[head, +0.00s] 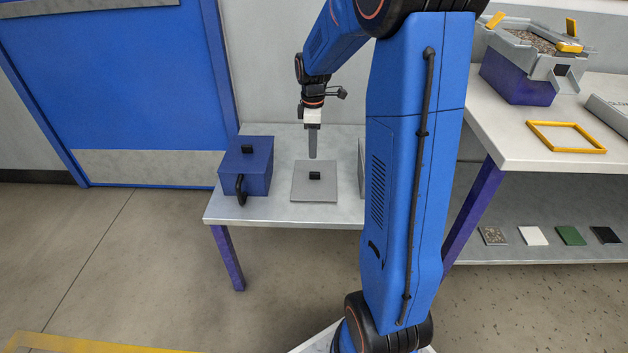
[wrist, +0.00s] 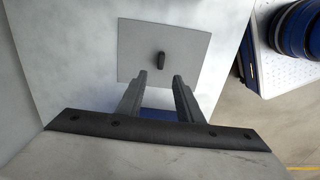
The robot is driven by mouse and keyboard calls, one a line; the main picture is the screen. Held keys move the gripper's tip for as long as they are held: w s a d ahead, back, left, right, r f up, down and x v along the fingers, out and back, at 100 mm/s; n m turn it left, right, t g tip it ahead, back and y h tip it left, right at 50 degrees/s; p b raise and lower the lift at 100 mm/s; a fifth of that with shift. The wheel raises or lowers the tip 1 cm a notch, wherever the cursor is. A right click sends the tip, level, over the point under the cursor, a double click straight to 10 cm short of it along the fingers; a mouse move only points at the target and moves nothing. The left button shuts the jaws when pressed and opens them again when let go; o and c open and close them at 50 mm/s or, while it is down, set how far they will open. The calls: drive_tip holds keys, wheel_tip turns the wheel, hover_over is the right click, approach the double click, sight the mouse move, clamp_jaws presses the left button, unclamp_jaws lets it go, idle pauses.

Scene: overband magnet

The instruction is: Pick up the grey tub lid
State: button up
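The grey tub lid (head: 314,188) is a flat square plate with a small black grip (head: 315,175) in its middle. It lies flat on the small light table (head: 220,206) next to the blue box. In the wrist view the lid (wrist: 138,50) lies beyond my fingertips, with its black grip (wrist: 160,60) upright in the picture. My gripper (wrist: 162,78) is open, its two fingers apart with nothing between them. In the head view my gripper (head: 312,156) points down above the lid's far edge, apart from the black grip.
A blue box (head: 257,181) with black handles stands left of the lid. My arm hides the table's right part. On the right, a higher bench (head: 510,157) bears a grey and purple machine (head: 515,88) and a yellow frame (head: 565,150). Several small tiles lie on its lower shelf.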

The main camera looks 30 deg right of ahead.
sight(316, 169)
wheel_tip(316, 169, down, 5)
drive_tip(key=shift+r, duration=0.1)
drive_tip(key=shift+s+d+f, duration=0.1)
drive_tip(key=shift+f, duration=0.8)
drive_tip(key=shift+s+d+f, duration=0.15)
drive_tip(key=shift+f, duration=0.7)
drive_tip(key=shift+s+d+f, duration=0.1)
drive_tip(key=shift+f, duration=0.8)
clamp_jaws()
